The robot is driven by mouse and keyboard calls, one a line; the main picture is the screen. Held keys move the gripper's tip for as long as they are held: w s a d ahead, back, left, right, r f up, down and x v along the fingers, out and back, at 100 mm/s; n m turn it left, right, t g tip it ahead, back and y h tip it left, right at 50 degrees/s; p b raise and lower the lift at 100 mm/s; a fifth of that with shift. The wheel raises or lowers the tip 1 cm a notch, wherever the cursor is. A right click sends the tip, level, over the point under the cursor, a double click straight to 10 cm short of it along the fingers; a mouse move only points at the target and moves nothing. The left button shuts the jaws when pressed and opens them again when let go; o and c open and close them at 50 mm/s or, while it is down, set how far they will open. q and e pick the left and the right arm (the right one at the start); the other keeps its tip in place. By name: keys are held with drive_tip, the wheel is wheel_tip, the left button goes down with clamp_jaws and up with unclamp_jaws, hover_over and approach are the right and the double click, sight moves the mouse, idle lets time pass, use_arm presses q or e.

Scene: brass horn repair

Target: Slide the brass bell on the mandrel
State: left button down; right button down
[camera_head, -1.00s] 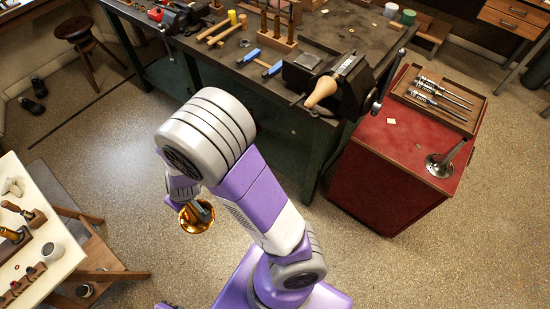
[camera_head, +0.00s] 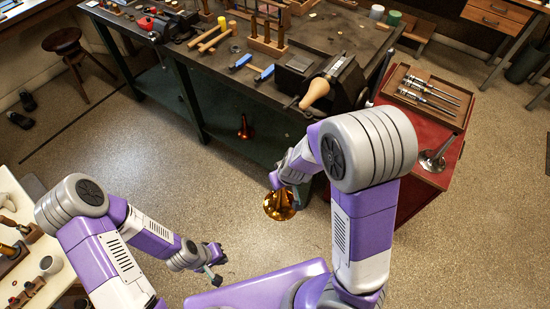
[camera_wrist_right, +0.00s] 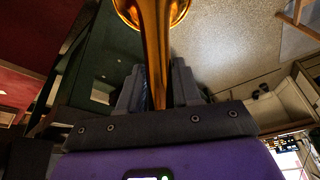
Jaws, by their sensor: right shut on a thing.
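The gripper's fingers are mostly hidden in the head view. A tan tapered mandrel (camera_head: 315,93) sticks out of the dark vise (camera_head: 338,78) at the bench's front corner. The bell is apart from it, nearer to me and lower. My left gripper (camera_head: 214,267) is open and empty above the floor at lower middle.
The dark workbench (camera_head: 225,75) carries mallets, blue-handled tools and a wooden rack. A red cabinet (camera_head: 412,190) with a tool tray (camera_head: 433,95) stands right of the vise. A pale table (camera_head: 28,245) is at left.

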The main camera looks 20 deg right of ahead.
drive_tip(key=s+a+r+n+g+h+p, duration=0.3)
drive_tip(key=s+a+n+g, duration=0.4)
drive_tip(key=n, duration=0.8)
drive_tip(key=w+r+n+t+h+p, duration=0.2)
drive_tip(key=w+r+n+t+h, duration=0.4)
drive_tip(key=r+n+t+h, duration=0.3)
wheel_tip(320, 180, up, 4)
drive_tip(key=n+h, duration=0.1)
drive_tip(key=n, duration=0.2)
drive_tip(key=shift+w+n+h+p, duration=0.2)
drive_tip(key=shift+n+h+p, duration=0.2)
drive_tip(key=shift+d, duration=0.1)
